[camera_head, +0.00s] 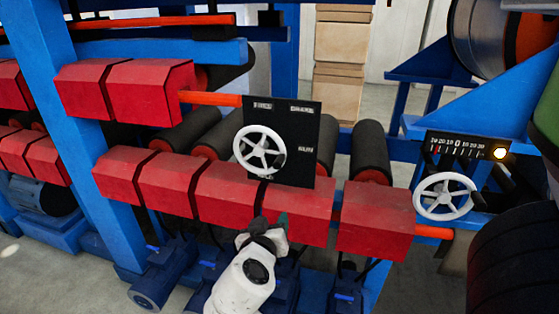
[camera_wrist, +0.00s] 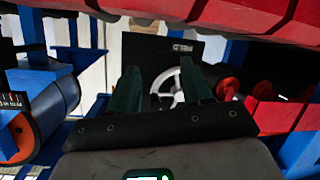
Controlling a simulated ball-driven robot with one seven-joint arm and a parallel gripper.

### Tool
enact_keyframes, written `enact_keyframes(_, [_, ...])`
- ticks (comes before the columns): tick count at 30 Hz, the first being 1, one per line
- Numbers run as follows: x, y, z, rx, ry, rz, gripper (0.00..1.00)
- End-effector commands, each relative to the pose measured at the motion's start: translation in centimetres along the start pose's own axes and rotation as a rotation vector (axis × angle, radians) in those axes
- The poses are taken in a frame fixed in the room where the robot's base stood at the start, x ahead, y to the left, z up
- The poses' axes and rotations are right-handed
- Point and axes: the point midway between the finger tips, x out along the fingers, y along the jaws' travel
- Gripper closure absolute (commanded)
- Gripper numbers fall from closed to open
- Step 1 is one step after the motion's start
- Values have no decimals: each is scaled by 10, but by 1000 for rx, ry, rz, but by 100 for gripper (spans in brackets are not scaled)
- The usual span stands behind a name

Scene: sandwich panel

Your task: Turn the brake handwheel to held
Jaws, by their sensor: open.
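A white spoked handwheel (camera_head: 262,130) is mounted on an upright black panel (camera_head: 300,168) with small pale labels, too small to read surely. A dark spot shows at the wheel's lower right rim. My gripper (camera_head: 269,223) is below the panel, in front of the red housings, with its fingers apart and nothing between them. In the wrist view, my gripper (camera_wrist: 162,85) has two dark green fingers pointing toward the panel (camera_wrist: 150,50). The handwheel (camera_wrist: 178,98) shows ahead between the fingers, partly hidden by the right one. The fingers appear apart from it.
A second white handwheel (camera_head: 443,196) stands at the right below a black number scale (camera_head: 465,146) with a lit lamp (camera_head: 501,153). Red housings (camera_head: 232,192) and dark rollers (camera_head: 370,150) surround the panel. A blue post (camera_head: 75,110) stands at the left.

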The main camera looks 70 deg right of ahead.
Motion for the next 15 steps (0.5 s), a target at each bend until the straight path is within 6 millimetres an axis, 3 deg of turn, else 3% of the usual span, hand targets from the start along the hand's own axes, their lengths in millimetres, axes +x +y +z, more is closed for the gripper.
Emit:
enact_keyframes(1, [-1,5,-24,46,68,44,50])
enact_keyframes(3, [-5,11,-48,96,154,93,50])
enact_keyframes(6, [-10,16,-71,141,238,135,50])
enact_keyframes(11, [-9,20,-86,163,287,160,50])
enact_keyframes(15, [6,24,-92,163,287,162,50])
